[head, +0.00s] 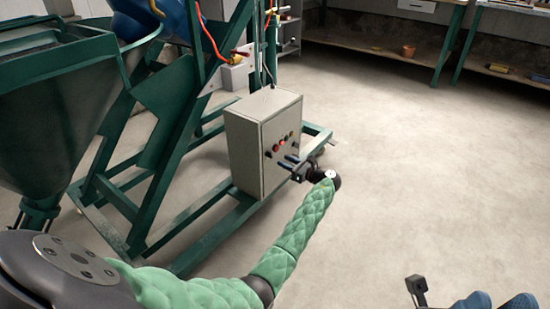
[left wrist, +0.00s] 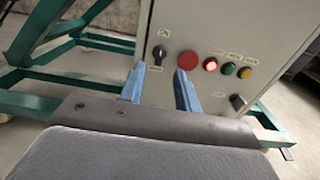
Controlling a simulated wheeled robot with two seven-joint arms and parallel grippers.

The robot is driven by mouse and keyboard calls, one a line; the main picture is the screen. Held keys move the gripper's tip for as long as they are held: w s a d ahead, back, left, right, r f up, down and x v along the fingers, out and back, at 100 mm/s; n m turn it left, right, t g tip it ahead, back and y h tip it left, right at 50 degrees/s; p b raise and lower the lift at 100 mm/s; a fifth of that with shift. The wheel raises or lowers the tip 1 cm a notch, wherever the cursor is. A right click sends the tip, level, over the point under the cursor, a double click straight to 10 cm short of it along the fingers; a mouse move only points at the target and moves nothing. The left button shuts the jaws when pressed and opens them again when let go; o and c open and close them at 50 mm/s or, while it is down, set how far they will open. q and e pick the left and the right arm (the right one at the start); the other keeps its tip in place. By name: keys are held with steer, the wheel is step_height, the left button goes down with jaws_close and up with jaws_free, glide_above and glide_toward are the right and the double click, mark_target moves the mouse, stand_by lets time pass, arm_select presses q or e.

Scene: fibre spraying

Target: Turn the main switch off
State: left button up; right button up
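The grey control box (head: 262,145) stands on the green frame, its front panel facing my left gripper (head: 286,160). In the left wrist view the panel (left wrist: 215,25) carries a black rotary switch (left wrist: 160,53) at left and a second black knob (left wrist: 238,101) at lower right. Their labels are too small to read, so I cannot tell which is the main switch. My left gripper (left wrist: 160,69) is open and empty, its two blue fingers apart and pointing at the panel just below the left switch. Contact cannot be told. My right gripper is not visible.
Between the knobs are a big red button (left wrist: 188,60), a lit red lamp (left wrist: 210,64), and green (left wrist: 229,68) and yellow (left wrist: 245,72) ones. The green machine frame (head: 160,160) surrounds the box. The floor (head: 430,150) at right is clear.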

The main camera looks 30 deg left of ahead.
mark_target(269, 155)
arm_select(q)
steer(key=a+b, duration=0.1)
steer(key=a, duration=0.5)
steer(key=shift+w, duration=0.25)
steer(key=shift+a, duration=0.1)
steer(key=shift+c, duration=0.4)
jaws_close()
